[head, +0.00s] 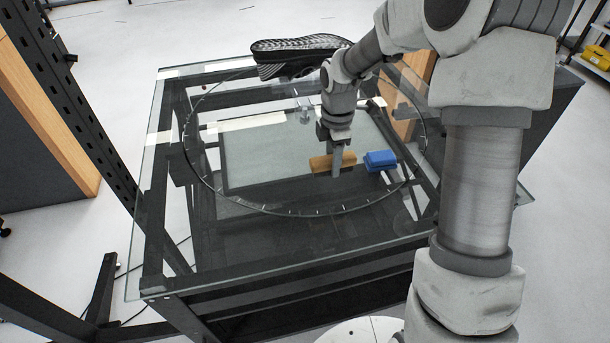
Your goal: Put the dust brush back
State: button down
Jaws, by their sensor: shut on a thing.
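The dust brush (319,163) shows as a tan, wood-coloured block over the right-centre part of the glass turntable (262,211). My gripper (337,169) points down and is shut on the brush; its fingers hide part of the block. The bristles cannot be made out. I cannot tell whether the brush touches the glass or is held just above it. A small blue block-like object (380,160) sits just right of the brush, with a narrow gap between them.
A dark shoe (292,50) with its ridged sole showing is at the back of the table, behind my wrist. A black perforated post (66,105) rises at the left. The left and front parts of the glass are clear.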

send_over(304, 182)
notch_tip(304, 182, down, 5)
jog(key=shift+f, duration=1.95)
jog(key=shift+f, duration=0.2)
jog(key=shift+c, duration=2.2)
grip_release()
